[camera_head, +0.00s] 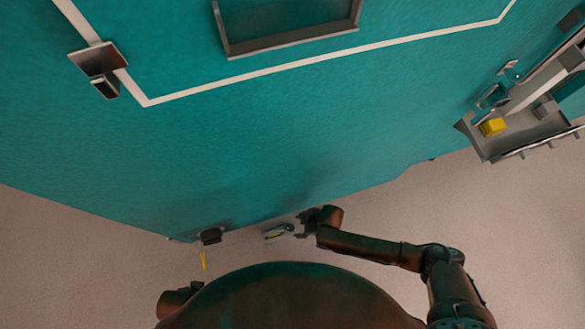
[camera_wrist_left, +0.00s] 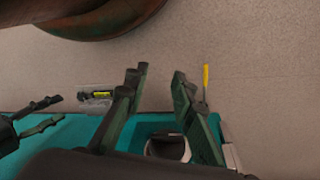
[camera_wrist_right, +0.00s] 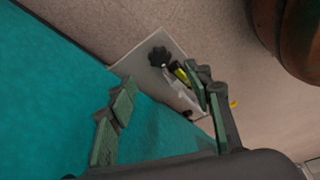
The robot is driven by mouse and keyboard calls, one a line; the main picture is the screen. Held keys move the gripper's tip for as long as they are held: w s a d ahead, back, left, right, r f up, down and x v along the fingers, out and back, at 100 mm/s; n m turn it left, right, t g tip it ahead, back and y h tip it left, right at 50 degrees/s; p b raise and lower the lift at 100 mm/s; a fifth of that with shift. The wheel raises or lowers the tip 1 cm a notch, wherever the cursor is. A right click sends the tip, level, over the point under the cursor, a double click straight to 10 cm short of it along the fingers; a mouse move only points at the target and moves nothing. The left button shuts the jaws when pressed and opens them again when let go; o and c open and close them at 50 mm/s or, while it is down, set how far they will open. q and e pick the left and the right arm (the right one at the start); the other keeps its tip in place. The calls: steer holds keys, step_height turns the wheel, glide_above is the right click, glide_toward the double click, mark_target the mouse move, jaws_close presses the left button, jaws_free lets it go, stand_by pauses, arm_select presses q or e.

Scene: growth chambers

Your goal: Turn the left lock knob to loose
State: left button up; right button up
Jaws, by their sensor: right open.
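A black lobed knob (camera_wrist_right: 159,57) stands on a pale plate (camera_wrist_right: 142,67) beside a yellow-green vial (camera_wrist_right: 181,73) in the right wrist view; I cannot tell whether it is the left lock knob. My right gripper (camera_wrist_right: 161,85) is open and empty, with the knob beyond its fingers, not touching. In the head view my right gripper (camera_head: 306,222) is right of the vial (camera_head: 276,232), by the cabinet's lower edge. My left gripper (camera_wrist_left: 158,78) shows open in its wrist view, with a dark rounded part (camera_wrist_left: 168,148) low between the fingers.
The teal cabinet face (camera_head: 250,140) fills the middle. A dark fixture (camera_head: 210,237) with a thin yellow rod (camera_head: 203,259) is at its lower edge. A grey tray (camera_head: 485,142) holding a yellow block (camera_head: 492,127) juts out at the right. Bare floor (camera_head: 70,270) lies lower left.

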mark_target(291, 228)
steer(key=b+x, duration=0.4)
steer(key=x, duration=0.3)
steer(key=shift+f, duration=0.15)
steer(key=shift+a+f, duration=0.2)
arm_select(q)
steer(key=w+d+f+t+h, duration=0.1)
steer(key=w+d+f+t, duration=0.2)
steer(key=w+d+f, duration=0.2)
step_height(291, 228, down, 3)
steer(key=shift+w+d+r+t+h, duration=0.1)
steer(key=shift+w+d+t+h, duration=0.2)
steer(key=shift+w, duration=0.75)
arm_select(e)
steer(key=shift+c, duration=0.4)
